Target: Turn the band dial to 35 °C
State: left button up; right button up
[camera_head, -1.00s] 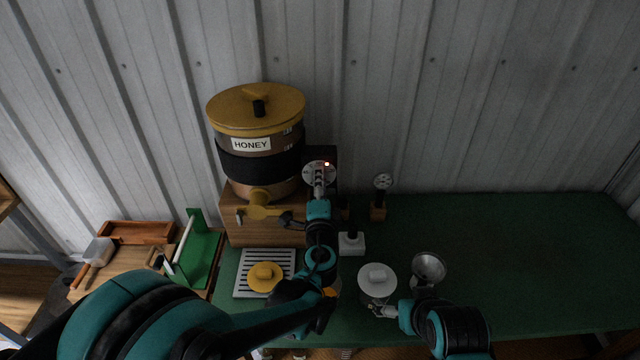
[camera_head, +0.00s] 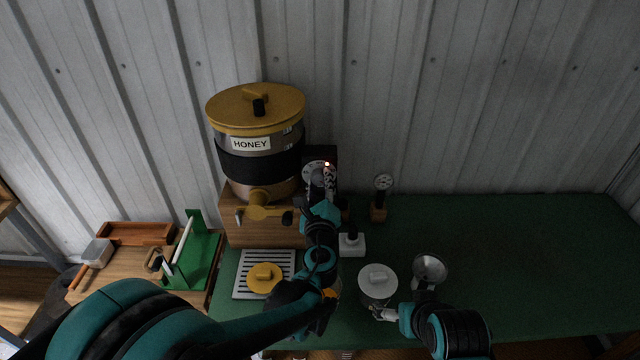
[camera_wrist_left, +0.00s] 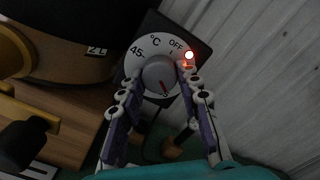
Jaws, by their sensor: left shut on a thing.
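The band dial (camera_wrist_left: 160,72) is a round grey knob on a white scale plate marked "45", "°C" and "OFF", on a dark box. A red mark shows at the knob's lower edge in the left wrist view; the number there is hidden or unreadable. My left gripper (camera_wrist_left: 162,79) is shut on the knob, one finger on each side. In the head view the same gripper (camera_head: 320,179) covers much of the dial plate (camera_head: 310,169). A small lamp (camera_wrist_left: 189,55) beside the scale glows red. My right gripper (camera_head: 384,312) is low beside a white lidded pot (camera_head: 377,279); its jaws are unclear.
The honey tank (camera_head: 252,173) with its dark band and brass tap (camera_head: 258,212) stands left of the dial on a wooden block. A small gauge (camera_head: 383,182), a white block (camera_head: 351,244) and a metal funnel (camera_head: 429,268) stand nearby. The green bench (camera_head: 530,250) is clear at right.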

pick_arm(q)
jog(key=shift+m, duration=1.2)
jog(key=o, duration=1.1)
jog(key=shift+o, duration=0.2)
jog(key=s, duration=1.2)
